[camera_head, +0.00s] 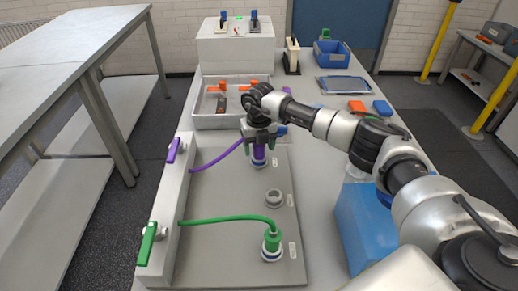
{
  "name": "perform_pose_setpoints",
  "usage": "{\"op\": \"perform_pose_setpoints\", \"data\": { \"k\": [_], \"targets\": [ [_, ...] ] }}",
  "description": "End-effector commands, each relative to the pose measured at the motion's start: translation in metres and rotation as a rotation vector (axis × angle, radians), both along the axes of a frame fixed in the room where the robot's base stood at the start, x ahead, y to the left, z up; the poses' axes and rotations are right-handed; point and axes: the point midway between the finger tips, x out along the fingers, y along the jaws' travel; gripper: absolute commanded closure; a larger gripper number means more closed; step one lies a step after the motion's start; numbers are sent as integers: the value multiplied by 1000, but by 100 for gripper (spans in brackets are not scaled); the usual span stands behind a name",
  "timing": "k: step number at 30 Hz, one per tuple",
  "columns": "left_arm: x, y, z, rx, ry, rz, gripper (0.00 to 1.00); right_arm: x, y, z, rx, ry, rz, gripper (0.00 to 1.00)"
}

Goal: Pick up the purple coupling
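The purple coupling (259,155) stands upright at the far end of the grey plate (225,236), on a socket with a white label beside it. A purple hose (215,161) runs from it to the manifold block at the left. My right gripper (260,146) points down over the coupling, with its fingers on either side of the coupling's upper part. The gripper covers the coupling's top, and I cannot tell whether the fingers touch it. My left gripper is out of view.
A green coupling (271,243) with a green hose (225,219) stands at the plate's near end. An empty grey socket (274,198) lies between. Behind is a grey tray (205,104) with orange-handled parts. A blue box (363,226) stands at the right.

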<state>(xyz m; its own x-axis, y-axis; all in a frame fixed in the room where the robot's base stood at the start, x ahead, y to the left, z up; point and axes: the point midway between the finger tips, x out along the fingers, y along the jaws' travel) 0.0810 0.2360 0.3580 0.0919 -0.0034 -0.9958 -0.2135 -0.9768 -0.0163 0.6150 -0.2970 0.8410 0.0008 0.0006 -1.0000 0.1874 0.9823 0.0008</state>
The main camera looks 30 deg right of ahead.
Motion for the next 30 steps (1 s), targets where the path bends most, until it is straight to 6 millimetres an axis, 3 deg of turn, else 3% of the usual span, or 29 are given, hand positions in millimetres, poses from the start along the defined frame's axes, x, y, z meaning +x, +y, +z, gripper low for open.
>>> {"op": "perform_pose_setpoints", "data": {
  "k": [1,10,20,29,30],
  "targets": [
    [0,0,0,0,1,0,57,0,0,0,0,0,0,40],
    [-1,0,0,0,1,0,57,0,0,0,0,0,0,86],
    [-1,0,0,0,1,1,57,1,0,4,0,-1,0,88],
    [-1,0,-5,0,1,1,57,1,0,42,0,-5,1,88],
    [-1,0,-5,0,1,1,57,-4,-7,46,-2,-3,-2,88]
  ]
}}
